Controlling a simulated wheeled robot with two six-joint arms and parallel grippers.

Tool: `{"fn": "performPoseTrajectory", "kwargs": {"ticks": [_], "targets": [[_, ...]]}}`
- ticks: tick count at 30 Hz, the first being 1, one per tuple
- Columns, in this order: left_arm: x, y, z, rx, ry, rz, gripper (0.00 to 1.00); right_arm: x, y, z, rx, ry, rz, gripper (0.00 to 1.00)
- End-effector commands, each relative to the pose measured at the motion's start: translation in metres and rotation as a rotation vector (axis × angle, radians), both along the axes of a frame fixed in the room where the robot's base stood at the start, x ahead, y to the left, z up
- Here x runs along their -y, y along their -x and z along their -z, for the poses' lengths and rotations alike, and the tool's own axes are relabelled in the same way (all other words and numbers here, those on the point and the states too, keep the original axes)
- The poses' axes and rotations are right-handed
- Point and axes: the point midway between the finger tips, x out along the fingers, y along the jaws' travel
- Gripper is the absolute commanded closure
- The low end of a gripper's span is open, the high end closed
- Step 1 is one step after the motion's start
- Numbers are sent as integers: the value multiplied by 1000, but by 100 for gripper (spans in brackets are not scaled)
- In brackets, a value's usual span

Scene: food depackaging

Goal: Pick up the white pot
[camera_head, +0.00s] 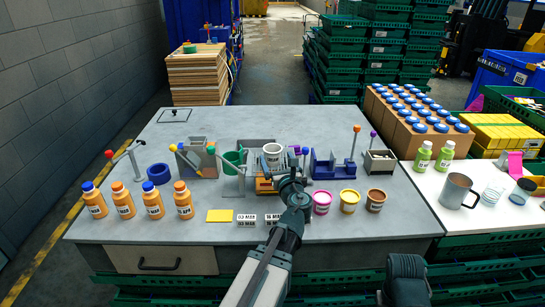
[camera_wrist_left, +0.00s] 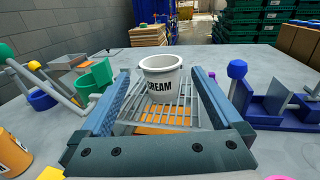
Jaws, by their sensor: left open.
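The white pot (camera_head: 272,151), lettered "CREAM", stands upright on a metal grid rack over an orange base, in the middle of the table. The pot also shows in the left wrist view (camera_wrist_left: 161,80), centred, with its open rim up. My left gripper (camera_head: 280,168) is open and empty just in front of the pot. In the left wrist view its two fingers (camera_wrist_left: 162,76) reach forward on either side of the rack, with the pot between the lines of their tips. I cannot tell whether either finger touches it.
A green cup holder (camera_head: 233,161) stands left of the pot and a blue fixture (camera_head: 333,166) right of it. Orange bottles (camera_head: 153,200) line the left front. Small pots (camera_head: 349,201) sit right of my arm.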

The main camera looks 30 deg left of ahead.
Motion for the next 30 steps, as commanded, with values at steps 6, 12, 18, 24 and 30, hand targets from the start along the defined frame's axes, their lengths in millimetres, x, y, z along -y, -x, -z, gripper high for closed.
{"fn": "performPoseTrajectory", "kwargs": {"ticks": [6,12,18,24,30], "targets": [[-26,-29,0,1,2,-1,0,0,0,0,0,0,0,50],[-33,-35,0,1,2,0,0,0,0,0,0,0,0,50],[-35,-37,0,1,3,-1,0,0,0,-1,0,0,0,50],[-49,-55,-4,1,3,-1,0,0,0,-4,0,0,0,50],[-67,-73,-3,1,3,-1,0,0,0,-4,0,0,0,50]]}}
